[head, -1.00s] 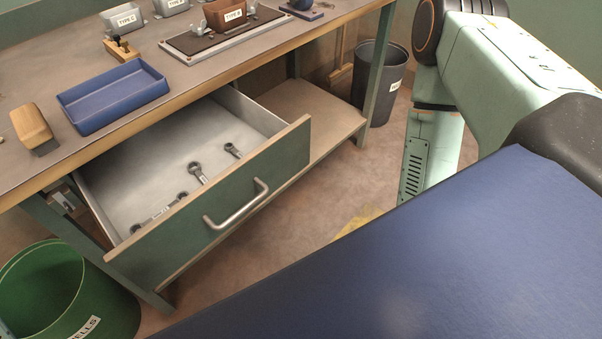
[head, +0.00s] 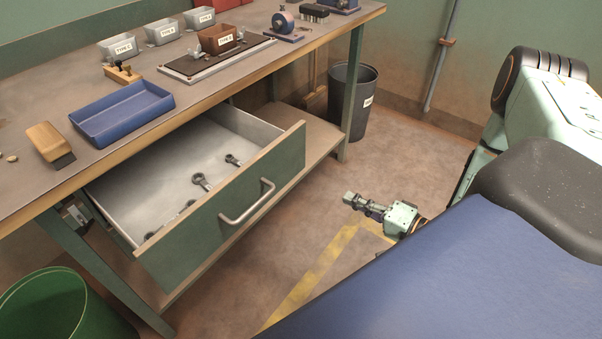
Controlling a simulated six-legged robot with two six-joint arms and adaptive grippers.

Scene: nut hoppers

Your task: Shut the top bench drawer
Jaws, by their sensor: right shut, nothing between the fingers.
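The top bench drawer (head: 200,243) stands pulled out under the workbench (head: 75,182). It has a green front, a pale inside and a metal bar handle (head: 247,203). Several wrenches (head: 201,181) lie in it. My right gripper (head: 348,197) is right of the drawer, apart from the handle, over the floor. It is shut and empty. My left gripper is not in view.
A blue tray (head: 122,113), a wooden brush (head: 48,143) and labelled bins (head: 117,47) are on the bench top. A green bucket (head: 45,312) stands at the lower left, a grey bin (head: 351,101) beyond the bench. Floor before the drawer is clear.

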